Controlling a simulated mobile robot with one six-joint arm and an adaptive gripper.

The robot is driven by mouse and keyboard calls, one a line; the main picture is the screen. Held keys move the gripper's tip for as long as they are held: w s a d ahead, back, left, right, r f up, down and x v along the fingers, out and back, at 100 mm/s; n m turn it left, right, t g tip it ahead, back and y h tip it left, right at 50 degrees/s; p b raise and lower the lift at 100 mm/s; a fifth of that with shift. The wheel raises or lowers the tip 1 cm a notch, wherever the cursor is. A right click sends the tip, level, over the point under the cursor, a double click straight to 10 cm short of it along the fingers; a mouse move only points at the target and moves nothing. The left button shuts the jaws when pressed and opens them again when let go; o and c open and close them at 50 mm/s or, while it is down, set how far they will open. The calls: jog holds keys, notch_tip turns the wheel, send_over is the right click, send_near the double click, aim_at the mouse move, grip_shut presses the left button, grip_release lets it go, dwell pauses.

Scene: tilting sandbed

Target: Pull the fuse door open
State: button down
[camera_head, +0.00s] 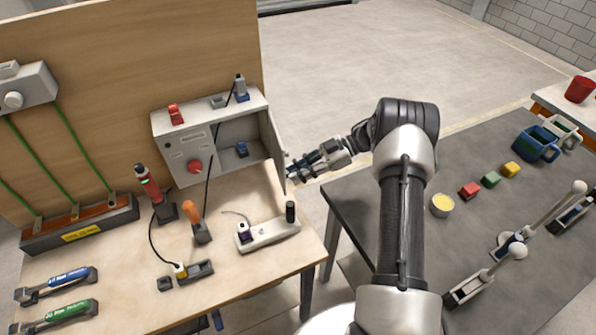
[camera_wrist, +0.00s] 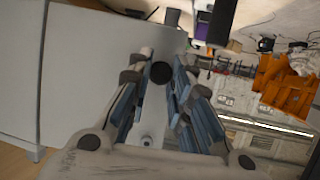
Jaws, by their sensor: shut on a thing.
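The fuse door (camera_head: 277,142) is a thin pale panel on the right side of the grey fuse box (camera_head: 175,147). It stands swung outward, so the box's inside shows. My gripper (camera_head: 291,172) is at the door's free lower edge, on its right side. In the wrist view, the blue-padded fingers of my gripper (camera_wrist: 160,84) are shut around a dark round knob (camera_wrist: 160,73). The pale surface behind it looks like the door (camera_wrist: 100,60). The exact contact is small and partly hidden in the head view.
Inside the box is a small blue part (camera_head: 242,149); a red knob (camera_head: 195,166) is on its front. A power strip (camera_head: 268,236) stands on the wooden bench (camera_head: 255,265) below. A grey table (camera_head: 350,205) with blocks and mugs is at the right.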

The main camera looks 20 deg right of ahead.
jog(key=c, duration=1.4)
grip_release()
jog(key=shift+c, duration=0.2)
jog(key=v, duration=1.2)
jog(key=shift+r, duration=0.1)
